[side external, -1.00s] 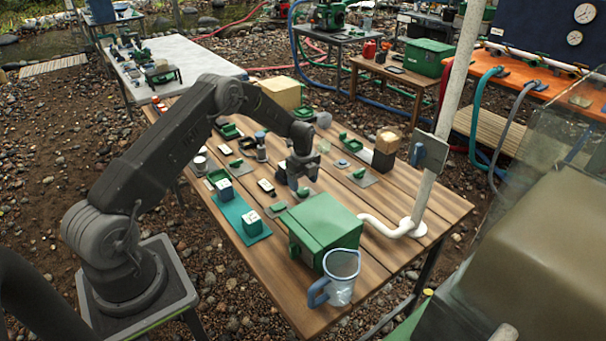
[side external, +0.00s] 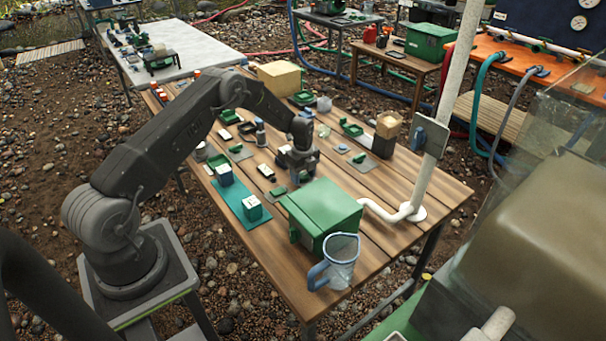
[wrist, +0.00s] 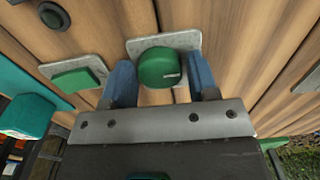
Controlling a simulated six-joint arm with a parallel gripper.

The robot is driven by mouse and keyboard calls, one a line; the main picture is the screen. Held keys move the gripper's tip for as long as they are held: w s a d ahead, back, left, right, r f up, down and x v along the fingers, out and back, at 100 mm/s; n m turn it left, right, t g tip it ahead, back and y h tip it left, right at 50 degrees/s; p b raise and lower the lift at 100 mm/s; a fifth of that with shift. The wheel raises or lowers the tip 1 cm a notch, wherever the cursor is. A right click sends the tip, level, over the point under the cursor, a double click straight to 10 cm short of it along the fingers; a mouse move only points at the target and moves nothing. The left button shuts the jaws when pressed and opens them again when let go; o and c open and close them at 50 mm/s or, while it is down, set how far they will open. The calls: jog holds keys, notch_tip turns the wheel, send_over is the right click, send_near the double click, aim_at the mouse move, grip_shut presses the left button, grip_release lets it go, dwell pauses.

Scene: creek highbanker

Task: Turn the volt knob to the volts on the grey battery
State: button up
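A round green knob (wrist: 160,67) on a grey plate (wrist: 185,40) sits between the two blue fingers of my gripper (wrist: 161,80) in the wrist view. The fingers are apart, one on each side of the knob. A thin gap shows at the right finger; I cannot tell whether the left finger touches. My gripper (side external: 297,172) is low over the table in the side view and hides this knob there. I cannot pick out a grey battery or read any voltage.
A green block on a grey plate (wrist: 78,77) lies left of the knob. A green case (side external: 320,210), a clear jug with a blue handle (side external: 338,262) and a white post (side external: 440,110) stand near my gripper. Several small parts lie toward the back.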

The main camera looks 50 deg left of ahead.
jog(key=c, duration=0.5)
jog(key=shift+o, duration=0.2)
jog(key=m, duration=0.6)
jog(key=o, duration=0.8)
jog(key=shift+c, duration=0.2)
jog(key=shift+r, duration=3.5)
jog(key=shift+r, duration=0.1)
